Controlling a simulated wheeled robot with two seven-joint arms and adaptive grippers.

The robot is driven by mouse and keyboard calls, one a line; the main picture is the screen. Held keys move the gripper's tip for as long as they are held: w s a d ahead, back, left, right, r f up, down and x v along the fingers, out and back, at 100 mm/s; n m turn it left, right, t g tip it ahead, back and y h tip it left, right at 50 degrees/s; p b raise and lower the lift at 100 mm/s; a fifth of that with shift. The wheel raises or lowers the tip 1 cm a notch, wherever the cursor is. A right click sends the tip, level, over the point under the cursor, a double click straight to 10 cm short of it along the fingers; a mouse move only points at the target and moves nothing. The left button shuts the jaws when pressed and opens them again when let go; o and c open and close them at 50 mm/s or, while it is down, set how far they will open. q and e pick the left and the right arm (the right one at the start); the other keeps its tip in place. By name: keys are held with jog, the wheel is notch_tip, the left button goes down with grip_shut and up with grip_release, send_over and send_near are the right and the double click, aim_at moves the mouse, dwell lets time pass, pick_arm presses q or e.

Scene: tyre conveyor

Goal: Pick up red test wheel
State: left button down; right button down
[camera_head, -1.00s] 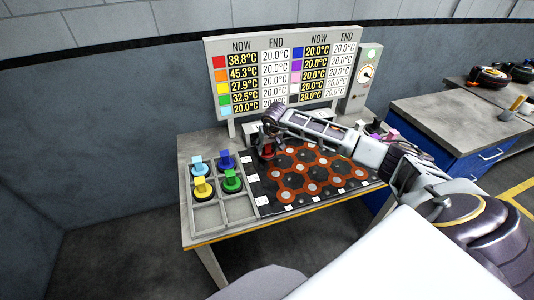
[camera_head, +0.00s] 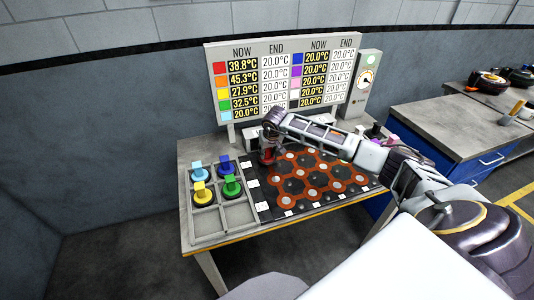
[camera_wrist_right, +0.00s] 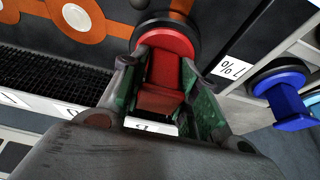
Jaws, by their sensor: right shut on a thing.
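The red test wheel (camera_wrist_right: 165,65) has a red block handle on a dark round base. In the right wrist view its handle sits between the two fingers of my right gripper (camera_wrist_right: 160,90), which is shut on it. In the head view the red wheel (camera_head: 267,157) is a small red patch under my right gripper (camera_head: 268,150), at the back left corner of the hexagon-patterned mat (camera_head: 292,187). The gripper and arm hide part of it. I cannot tell whether the wheel still touches the mat. My left gripper is not in view.
A grey divided tray (camera_head: 207,222) left of the mat holds light blue (camera_head: 197,166), blue (camera_head: 223,165), yellow (camera_head: 200,190) and green (camera_head: 230,185) wheels; its front compartments are empty. A temperature board (camera_head: 228,55) stands behind. More wheels, partly hidden, are at the back right.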

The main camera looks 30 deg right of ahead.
jog(key=shift+r+b, duration=0.9)
jog(key=shift+r, duration=4)
